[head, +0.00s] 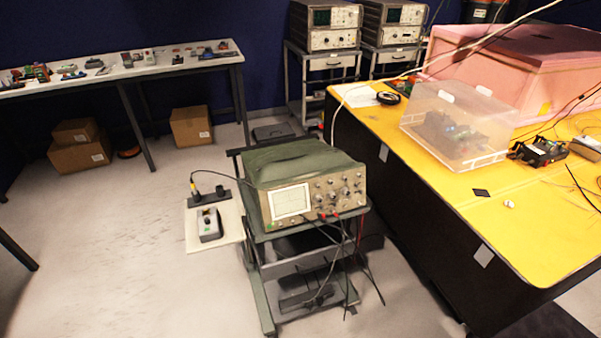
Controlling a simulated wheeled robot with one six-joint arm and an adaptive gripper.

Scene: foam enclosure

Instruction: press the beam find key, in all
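An oscilloscope (303,190) with a green-grey case stands on a cart in the middle of the head view. Its pale lit screen (290,201) is at the left of its front panel, with several knobs and keys (338,193) to the right. Cables with red plugs hang from the lower front. The keys are too small for me to tell which is the beam find key. My gripper is not in view.
The cart (262,285) has cables hanging down its front. A yellow table (420,150) with a clear plastic box (457,125) is close on the right. Open floor (130,260) lies to the left and front. A bench (120,68) and two more instruments stand at the back.

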